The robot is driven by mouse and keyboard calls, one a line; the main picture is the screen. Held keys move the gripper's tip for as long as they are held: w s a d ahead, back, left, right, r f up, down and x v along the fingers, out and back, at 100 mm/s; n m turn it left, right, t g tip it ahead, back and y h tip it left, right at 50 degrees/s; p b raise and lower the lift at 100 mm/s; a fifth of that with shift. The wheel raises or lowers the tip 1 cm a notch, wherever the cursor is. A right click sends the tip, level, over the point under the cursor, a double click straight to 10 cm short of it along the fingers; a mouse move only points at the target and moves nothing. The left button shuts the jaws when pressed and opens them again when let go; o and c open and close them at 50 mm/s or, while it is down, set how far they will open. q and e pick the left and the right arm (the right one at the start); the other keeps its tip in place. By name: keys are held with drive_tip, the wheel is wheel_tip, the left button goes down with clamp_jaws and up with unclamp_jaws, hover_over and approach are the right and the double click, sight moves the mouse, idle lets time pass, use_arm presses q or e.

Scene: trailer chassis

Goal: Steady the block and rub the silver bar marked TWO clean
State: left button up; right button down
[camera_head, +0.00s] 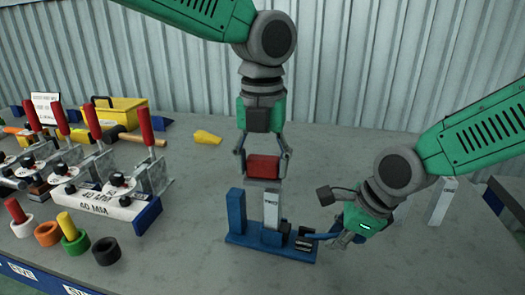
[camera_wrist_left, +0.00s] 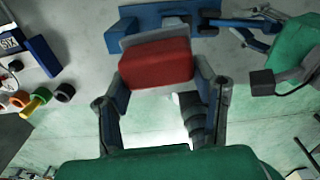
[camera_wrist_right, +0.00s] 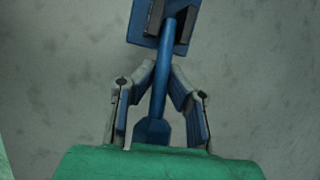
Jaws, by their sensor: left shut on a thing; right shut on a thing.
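The silver bar marked TWO (camera_head: 272,208) stands upright in a blue block (camera_head: 252,246) with a tall blue post at its left end. My left gripper (camera_head: 264,166) is shut on a red block with a grey underside, also seen as the red block (camera_wrist_left: 157,62) in the left wrist view. It holds this just above or at the bar's top; I cannot tell whether they touch. My right gripper (camera_head: 345,232) is low at the block's right end, shut on its blue handle (camera_wrist_right: 160,78), which runs between the fingers in the right wrist view.
Toggle clamps with red handles (camera_head: 102,198) on white 40 MM bases stand at left. Coloured rings with pegs (camera_head: 72,236) lie in front of them. A yellow toolbox (camera_head: 120,112) and yellow piece (camera_head: 207,137) are behind. Another silver bar (camera_head: 441,202) stands at right.

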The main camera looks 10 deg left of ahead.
use_arm(q)
drive_tip(key=shift+f, duration=0.85)
drive_tip(key=shift+d+r, duration=0.15)
drive_tip(key=shift+d, duration=0.65)
use_arm(e)
drive_tip(key=shift+a, duration=0.1)
use_arm(q)
drive_tip(key=shift+a, duration=0.55)
drive_tip(key=shift+a+r, duration=0.15)
drive_tip(key=shift+a, duration=0.1)
drive_tip(key=shift+r, duration=3.9)
use_arm(e)
drive_tip(key=c, duration=0.9)
unclamp_jaws()
